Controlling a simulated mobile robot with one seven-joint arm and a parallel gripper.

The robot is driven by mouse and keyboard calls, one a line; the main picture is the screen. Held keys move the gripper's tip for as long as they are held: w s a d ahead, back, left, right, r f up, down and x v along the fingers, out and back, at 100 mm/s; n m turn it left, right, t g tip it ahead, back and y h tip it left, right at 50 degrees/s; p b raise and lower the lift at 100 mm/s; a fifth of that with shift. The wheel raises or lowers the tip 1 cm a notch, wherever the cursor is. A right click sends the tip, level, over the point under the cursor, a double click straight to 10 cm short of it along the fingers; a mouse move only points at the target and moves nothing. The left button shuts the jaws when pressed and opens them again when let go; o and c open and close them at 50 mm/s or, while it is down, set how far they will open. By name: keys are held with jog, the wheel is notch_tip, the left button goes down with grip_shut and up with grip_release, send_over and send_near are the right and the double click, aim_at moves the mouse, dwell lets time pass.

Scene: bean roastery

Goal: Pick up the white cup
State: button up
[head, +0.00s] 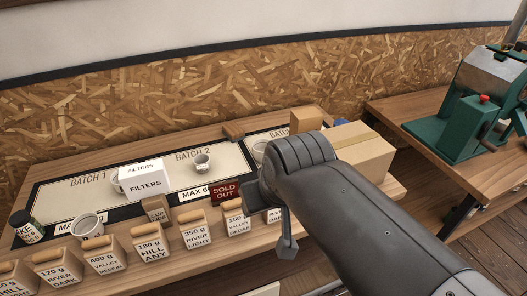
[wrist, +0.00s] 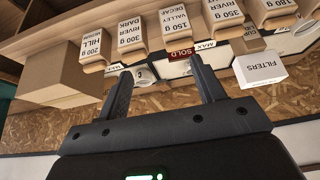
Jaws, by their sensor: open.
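Several whitish cups stand on the wooden counter in the head view. One cup (head: 90,225) is at the front left, a small cup (head: 202,163) is on the BATCH 2 mat (head: 230,165), and another cup (head: 259,150) is partly hidden behind my arm. One more cup (head: 117,182) is mostly hidden behind the FILTERS box. My gripper (wrist: 160,68) is open and empty in the wrist view, pointing toward the counter. A cup (wrist: 143,74) shows in part between its fingers, beside the left one. In the head view my arm hides most of the gripper.
A row of labelled coffee blocks (head: 149,248) lines the counter's front edge. The white FILTERS box (head: 146,184), the red SOLD OUT sign (head: 225,190) and a large cardboard box (head: 362,153) stand on the counter. A green machine (head: 480,105) is on the right-hand table.

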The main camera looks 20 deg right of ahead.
jog(key=shift+o, duration=0.5)
jog(key=o, duration=0.6)
